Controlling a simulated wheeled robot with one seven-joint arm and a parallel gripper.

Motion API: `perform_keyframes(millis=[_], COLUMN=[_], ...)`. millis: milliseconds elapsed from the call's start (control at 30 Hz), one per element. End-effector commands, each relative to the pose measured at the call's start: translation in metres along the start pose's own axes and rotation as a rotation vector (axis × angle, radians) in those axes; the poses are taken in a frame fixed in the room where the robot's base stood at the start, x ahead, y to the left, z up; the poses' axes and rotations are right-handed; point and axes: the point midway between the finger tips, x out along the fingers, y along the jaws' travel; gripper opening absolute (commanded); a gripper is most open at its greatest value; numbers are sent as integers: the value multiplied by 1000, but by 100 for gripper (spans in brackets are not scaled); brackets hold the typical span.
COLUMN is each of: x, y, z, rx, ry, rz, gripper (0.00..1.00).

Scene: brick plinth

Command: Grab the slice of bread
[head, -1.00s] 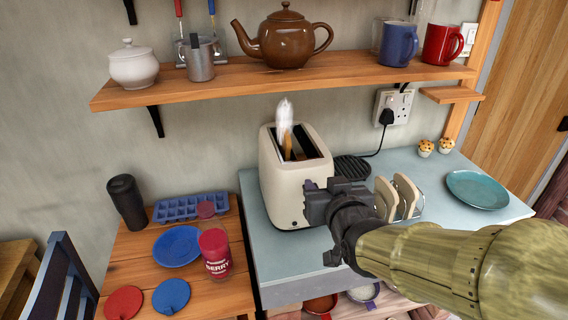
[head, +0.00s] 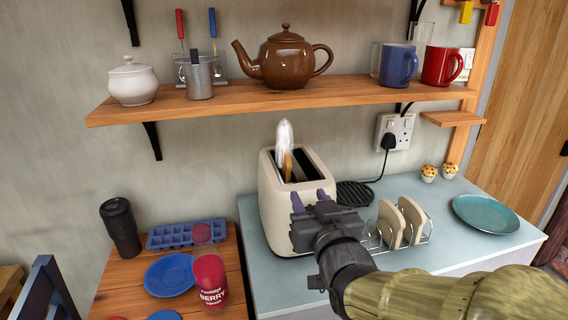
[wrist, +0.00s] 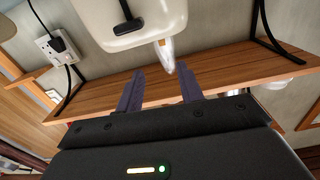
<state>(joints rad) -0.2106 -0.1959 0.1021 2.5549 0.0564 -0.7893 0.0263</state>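Two pale slices of bread with brown edges stand upright in a wire rack on the blue-grey counter: the left slice (head: 389,223) and the right slice (head: 412,220). My gripper (head: 310,200) is to the left of the rack, in front of the toaster (head: 283,205). Its two dark fingers are apart with nothing between them; they also show apart in the wrist view (wrist: 160,90). A thin white-tipped, brown-based thing (head: 285,140) sticks up from the toaster's slot; I cannot tell what it is. The slices are not in the wrist view.
A wooden shelf (head: 230,105) with a brown teapot (head: 287,58) and mugs runs above the toaster. A teal plate (head: 486,213) and two muffins are at the right of the counter. A lower wooden table (head: 125,278) at left holds a red berry jar (head: 210,280) and a blue plate.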

Motion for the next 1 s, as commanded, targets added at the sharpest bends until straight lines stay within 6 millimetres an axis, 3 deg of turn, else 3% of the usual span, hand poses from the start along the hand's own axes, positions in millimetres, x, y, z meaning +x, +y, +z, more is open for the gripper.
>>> perform_keyframes(millis=[400, 1000], x=[32, 61], y=[-7, -6], z=[-3, -4], rx=[1, 0], ry=[-5, -4], rz=[-13, -10], gripper=[37, 37])
